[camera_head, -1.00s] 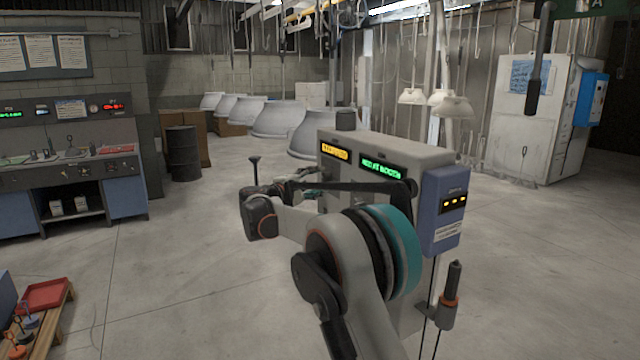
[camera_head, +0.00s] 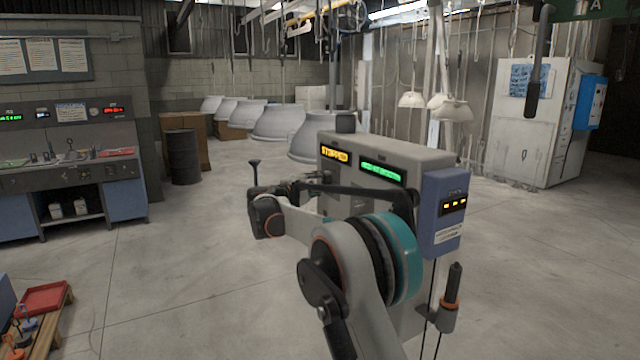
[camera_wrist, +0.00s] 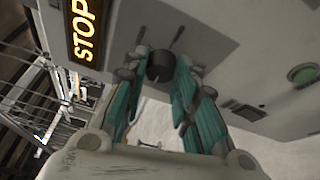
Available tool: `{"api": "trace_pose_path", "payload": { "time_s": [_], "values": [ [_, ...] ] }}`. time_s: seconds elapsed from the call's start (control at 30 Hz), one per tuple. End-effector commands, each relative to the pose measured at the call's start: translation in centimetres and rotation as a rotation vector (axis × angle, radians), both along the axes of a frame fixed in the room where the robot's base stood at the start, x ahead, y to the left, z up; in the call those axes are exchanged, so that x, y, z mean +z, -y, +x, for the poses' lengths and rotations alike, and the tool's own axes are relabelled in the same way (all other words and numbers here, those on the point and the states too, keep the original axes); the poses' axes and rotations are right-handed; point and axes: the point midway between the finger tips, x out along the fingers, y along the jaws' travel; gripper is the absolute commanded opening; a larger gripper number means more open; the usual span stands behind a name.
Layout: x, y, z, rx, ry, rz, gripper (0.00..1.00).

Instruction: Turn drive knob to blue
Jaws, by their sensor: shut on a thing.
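The drive knob (camera_wrist: 160,66) is a small dark round knob on the grey control box (camera_head: 385,150). In the wrist view, the teal fingers of my gripper (camera_wrist: 159,74) stand on both sides of the knob and are shut on it. Short dark marks show on the panel beside it. No blue mark can be made out. An orange display (camera_wrist: 84,30) reading STOP is at the upper left of the wrist view. In the head view, my arm hides much of the box front, and the knob cannot be made out.
A green button (camera_wrist: 302,75) sits on the panel to the right of the knob. A blue-grey unit (camera_head: 443,213) with amber lights is on the box's side.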

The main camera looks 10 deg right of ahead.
Motion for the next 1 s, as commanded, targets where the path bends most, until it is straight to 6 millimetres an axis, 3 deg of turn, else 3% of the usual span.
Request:
{"api": "trace_pose_path", "payload": {
  "time_s": [0.37, 1.0],
  "values": [
    [-0.20, 0.01, 0.00, 0.000, 0.141, 0.046, 0.03],
    [-0.71, -0.06, 0.20, -0.001, 0.693, 0.226, 0.03]
  ]
}}
